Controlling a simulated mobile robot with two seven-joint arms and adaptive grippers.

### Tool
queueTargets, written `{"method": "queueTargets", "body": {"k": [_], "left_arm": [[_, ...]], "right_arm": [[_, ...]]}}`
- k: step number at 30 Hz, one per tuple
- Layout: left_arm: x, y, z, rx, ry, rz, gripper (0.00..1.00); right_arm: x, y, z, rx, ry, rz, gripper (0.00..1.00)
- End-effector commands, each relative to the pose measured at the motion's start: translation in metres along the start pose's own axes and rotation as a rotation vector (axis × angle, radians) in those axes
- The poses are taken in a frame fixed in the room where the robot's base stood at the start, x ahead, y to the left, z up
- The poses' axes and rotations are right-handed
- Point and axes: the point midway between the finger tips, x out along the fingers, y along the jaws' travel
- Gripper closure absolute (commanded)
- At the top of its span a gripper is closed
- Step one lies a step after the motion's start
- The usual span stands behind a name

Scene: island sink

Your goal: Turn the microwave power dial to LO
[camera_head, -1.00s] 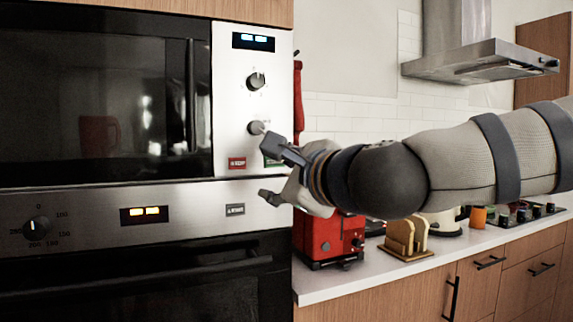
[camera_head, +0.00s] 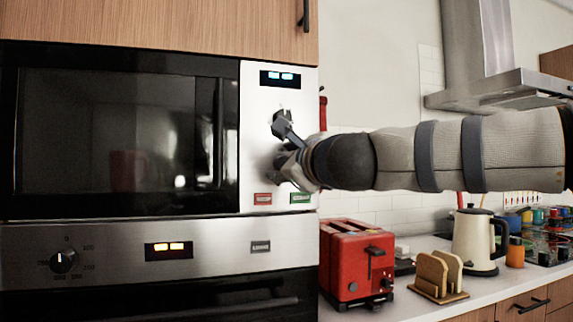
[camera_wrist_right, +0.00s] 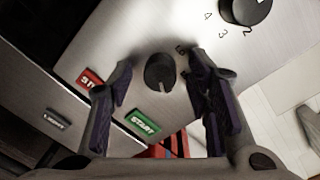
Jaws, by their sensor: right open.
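The microwave (camera_head: 110,130) has a silver control panel (camera_head: 260,180) on its right side. In the right wrist view, a black lower dial (camera_wrist_right: 160,72) with a pale notch toward the Start button sits between my right gripper's fingers. The upper dial (camera_wrist_right: 246,10) has the numbers 2, 3 and 4 beside it. My right gripper (camera_head: 279,143) is open in front of the panel, one finger on each side of the lower dial. I cannot tell whether the fingers touch it. In the head view the gripper hides the lower dial. No LO mark is readable.
A red stop button (camera_wrist_right: 90,80) and a green start button (camera_wrist_right: 143,124) lie close to the fingers. The oven dial (camera_head: 64,261) is below left. A red toaster (camera_head: 352,265), toast rack (camera_head: 438,275) and cream kettle (camera_head: 478,240) stand on the counter to the right.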

Motion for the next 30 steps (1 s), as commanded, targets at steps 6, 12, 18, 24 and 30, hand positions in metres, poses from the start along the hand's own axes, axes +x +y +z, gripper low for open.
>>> {"method": "queueTargets", "body": {"k": [6, 12, 18, 24, 30], "left_arm": [[-0.0003, 0.0, -0.0003, 0.0, 0.001, 0.0, 0.14], [-0.0003, 0.0, -0.0003, 0.0, 0.001, 0.0, 0.14], [-0.0015, 0.0001, -0.0013, 0.0, 0.006, 0.0, 0.14], [-0.0056, 0.0002, -0.0045, 0.0, 0.02, 0.001, 0.14], [-0.0093, 0.0004, -0.0076, 0.0, 0.034, 0.001, 0.14]], "right_arm": [[-0.0006, -0.0005, 0.0002, -0.001, 0.0, -0.001, 0.79], [-0.0007, -0.0006, 0.0001, -0.001, 0.0, -0.001, 1.0], [-0.001, -0.001, 0.0006, -0.025, 0.001, -0.001, 1.0], [-0.0016, -0.0023, 0.0017, -0.121, 0.005, 0.001, 1.0], [-0.0016, -0.0022, 0.0022, -0.289, 0.011, 0.007, 1.0]]}}
